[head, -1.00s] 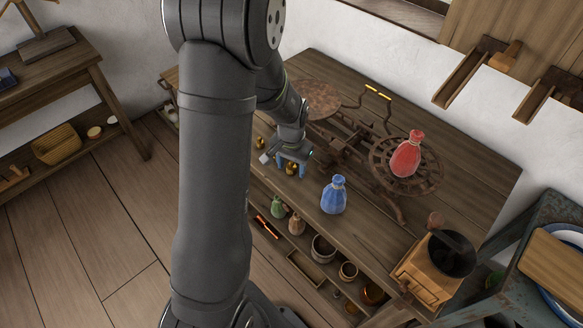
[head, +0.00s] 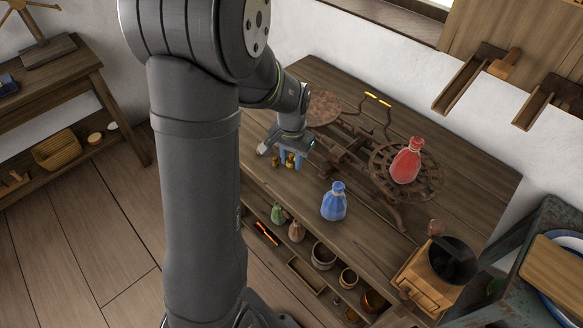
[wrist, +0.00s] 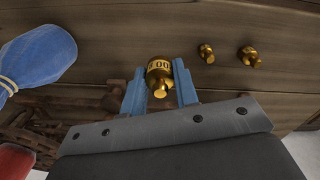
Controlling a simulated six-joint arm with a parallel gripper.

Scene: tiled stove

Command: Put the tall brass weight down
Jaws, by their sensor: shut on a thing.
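The tall brass weight (wrist: 159,75) is upside-down in the wrist view, with figures marked on its side, and sits between the blue fingers of my gripper (wrist: 160,88). My gripper (head: 291,160) is shut on it near the table's front left edge in the head view. I cannot tell whether the weight's base touches the table (head: 455,190). Two smaller brass weights, one nearer (wrist: 206,53) and one farther (wrist: 249,56), stand apart to the right in the wrist view. My arm hides part of that area in the head view.
A blue bag (head: 334,203) stands on the table right of my gripper. Behind is a balance scale with a bare left plate (head: 322,107) and a red bag (head: 406,162) on its right pan (head: 432,183). A wooden grinder (head: 428,281) is at the front right.

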